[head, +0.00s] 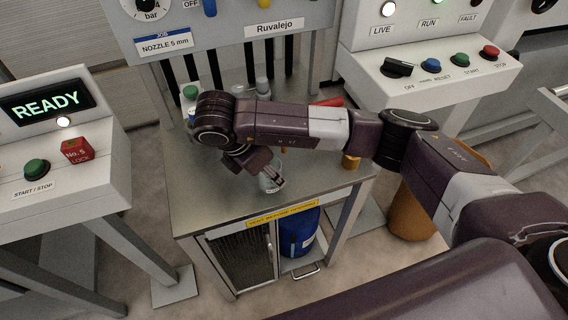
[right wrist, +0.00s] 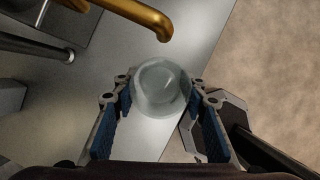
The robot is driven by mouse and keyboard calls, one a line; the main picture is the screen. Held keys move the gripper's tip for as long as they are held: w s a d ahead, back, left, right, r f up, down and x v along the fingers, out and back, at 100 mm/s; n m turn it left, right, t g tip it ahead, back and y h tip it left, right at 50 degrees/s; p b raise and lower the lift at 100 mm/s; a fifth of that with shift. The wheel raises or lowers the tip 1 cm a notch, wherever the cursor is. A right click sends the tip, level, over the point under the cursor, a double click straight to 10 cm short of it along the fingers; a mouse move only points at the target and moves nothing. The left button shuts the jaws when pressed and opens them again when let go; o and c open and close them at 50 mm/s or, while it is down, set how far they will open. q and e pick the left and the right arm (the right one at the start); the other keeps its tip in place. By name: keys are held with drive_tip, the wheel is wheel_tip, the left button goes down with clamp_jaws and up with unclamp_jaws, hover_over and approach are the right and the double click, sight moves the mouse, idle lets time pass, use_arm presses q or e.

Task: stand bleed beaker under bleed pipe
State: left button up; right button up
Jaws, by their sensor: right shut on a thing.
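The bleed beaker (head: 266,184) is a clear glass vessel over the front part of the steel bench top in the head view. My right gripper (head: 272,179) is shut on it. In the right wrist view the beaker (right wrist: 162,88) sits between the two blue-padded fingers (right wrist: 160,118). The bleed pipe (right wrist: 150,16) is a bent brass tube at the top of that view. Its mouth appears just beyond the beaker's rim, not over its middle. I cannot tell whether the beaker's base touches the bench. My left gripper is not in view.
The steel bench (head: 190,205) has a green-capped bottle (head: 190,95) at the back left. A control panel with a red No. 5 lock (head: 77,150) stands at left, another with buttons (head: 430,66) at right. A blue drum (head: 298,235) is below the bench.

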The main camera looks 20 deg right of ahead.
drive_tip(key=shift+w+d, duration=0.2)
drive_tip(key=shift+d, duration=0.2)
drive_tip(key=d, duration=0.1)
drive_tip(key=w+d, duration=0.1)
drive_tip(key=d, duration=0.1)
drive_tip(key=shift+w, duration=0.1)
drive_tip(key=shift+w+d+f+p, duration=0.15)
drive_tip(key=shift+d+f+p, duration=0.15)
drive_tip(key=shift+f+p, duration=0.25)
drive_tip(key=shift+a+f, duration=0.15)
drive_tip(key=shift+f, duration=0.05)
drive_tip(key=shift+f, duration=0.1)
drive_tip(key=o, duration=1.2)
drive_tip(key=shift+r, duration=0.2)
